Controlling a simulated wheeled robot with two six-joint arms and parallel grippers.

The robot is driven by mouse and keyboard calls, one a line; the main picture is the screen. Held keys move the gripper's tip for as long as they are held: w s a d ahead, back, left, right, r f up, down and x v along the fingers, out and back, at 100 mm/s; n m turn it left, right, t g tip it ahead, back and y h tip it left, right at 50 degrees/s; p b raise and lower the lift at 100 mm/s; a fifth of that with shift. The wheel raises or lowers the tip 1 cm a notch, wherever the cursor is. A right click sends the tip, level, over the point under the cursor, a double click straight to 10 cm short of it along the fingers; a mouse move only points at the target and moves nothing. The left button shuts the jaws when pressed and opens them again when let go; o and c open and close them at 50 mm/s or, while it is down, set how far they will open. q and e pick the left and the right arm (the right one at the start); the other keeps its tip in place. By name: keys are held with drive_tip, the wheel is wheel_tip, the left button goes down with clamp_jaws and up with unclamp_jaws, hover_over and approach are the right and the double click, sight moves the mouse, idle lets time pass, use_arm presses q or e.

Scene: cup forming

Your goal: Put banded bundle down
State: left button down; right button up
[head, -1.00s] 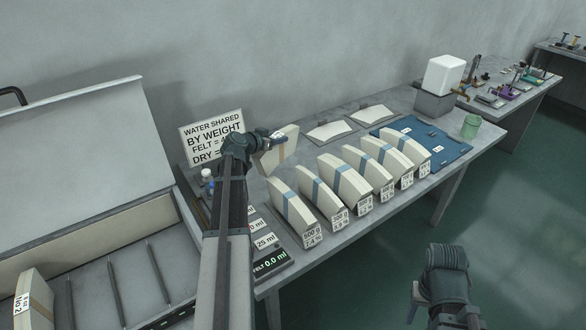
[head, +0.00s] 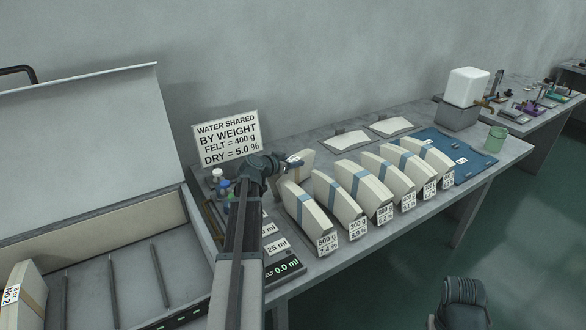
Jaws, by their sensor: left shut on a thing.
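My left gripper (head: 287,162) is shut on a pale bundle with a tan band (head: 304,159). It holds the bundle behind the near end of a row of pale bundles; my wrist hides part of it. I cannot tell whether the held bundle touches the bench (head: 348,256). The row's blue-banded bundles, such as the nearest one (head: 306,215), stand upright on the bench with weight and percent cards in front. Only a dark part of my right arm shows at the bottom right; its gripper is out of view.
A sign (head: 226,137) stands behind small bottles (head: 218,177). A metal case (head: 90,262) with its lid up holds a tan-banded bundle (head: 22,292) at left. Two pale pieces (head: 346,140) lie behind the row.

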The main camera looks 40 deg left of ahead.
use_arm(q)
drive_tip(key=shift+f, duration=0.1)
drive_tip(key=shift+c, duration=2)
unclamp_jaws()
drive_tip(key=shift+s+r+p, duration=0.25)
drive_tip(key=shift+s+p, duration=0.05)
drive_tip(key=p+v, duration=0.2)
drive_tip(key=v, duration=0.4)
drive_tip(key=shift+d+r, duration=0.1)
drive_tip(key=shift+s+r+p, duration=0.1)
drive_tip(key=shift+s+p, duration=0.2)
drive_tip(key=shift+s, duration=0.2)
